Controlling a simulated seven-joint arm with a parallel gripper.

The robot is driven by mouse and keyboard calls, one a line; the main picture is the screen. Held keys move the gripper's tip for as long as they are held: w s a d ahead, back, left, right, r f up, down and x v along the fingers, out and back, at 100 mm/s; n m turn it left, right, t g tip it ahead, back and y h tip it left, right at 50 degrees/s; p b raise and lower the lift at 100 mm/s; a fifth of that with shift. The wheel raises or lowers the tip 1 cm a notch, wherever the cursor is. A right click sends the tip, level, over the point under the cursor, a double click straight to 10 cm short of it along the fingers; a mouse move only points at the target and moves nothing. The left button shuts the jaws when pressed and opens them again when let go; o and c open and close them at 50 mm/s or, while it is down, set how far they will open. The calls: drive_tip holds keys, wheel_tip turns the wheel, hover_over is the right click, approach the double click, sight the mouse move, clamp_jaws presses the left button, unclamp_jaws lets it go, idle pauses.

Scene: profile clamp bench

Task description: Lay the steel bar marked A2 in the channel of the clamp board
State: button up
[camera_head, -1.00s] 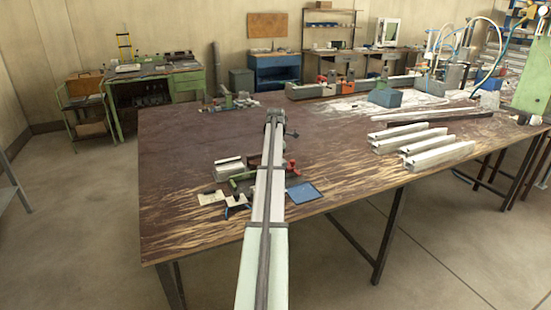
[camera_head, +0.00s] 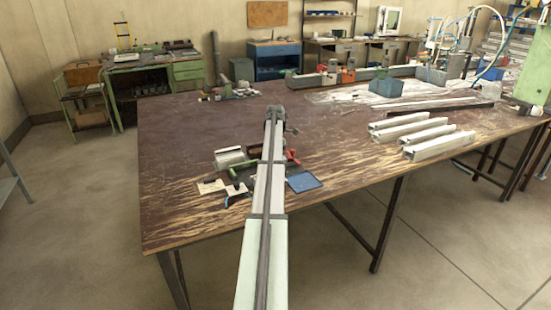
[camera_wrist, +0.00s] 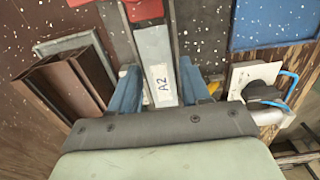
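The steel bar marked A2 (camera_wrist: 156,55) shows in the wrist view as a pale grey strip with a white label, running away from my palm. My gripper (camera_wrist: 159,75) has two blue fingers, one on each side of the bar. They look apart, with narrow gaps beside the bar. In the head view my own arm hides the bar and the gripper's fingertips. Red parts (camera_wrist: 143,10) show at the bar's far end. I cannot make out the channel of the clamp board for certain.
A brown open profile (camera_wrist: 68,82) lies left of my fingers and a blue tray (camera_wrist: 275,24) lies to the right. A white piece with a black knob (camera_wrist: 252,76) sits close to the right finger. Several pale profiles (camera_head: 432,140) lie right on the table (camera_head: 190,150). The table's left is clear.

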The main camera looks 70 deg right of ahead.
drive_tip(key=shift+o, duration=1)
wheel_tip(320, 180, up, 14)
drive_tip(key=shift+f, duration=0.1)
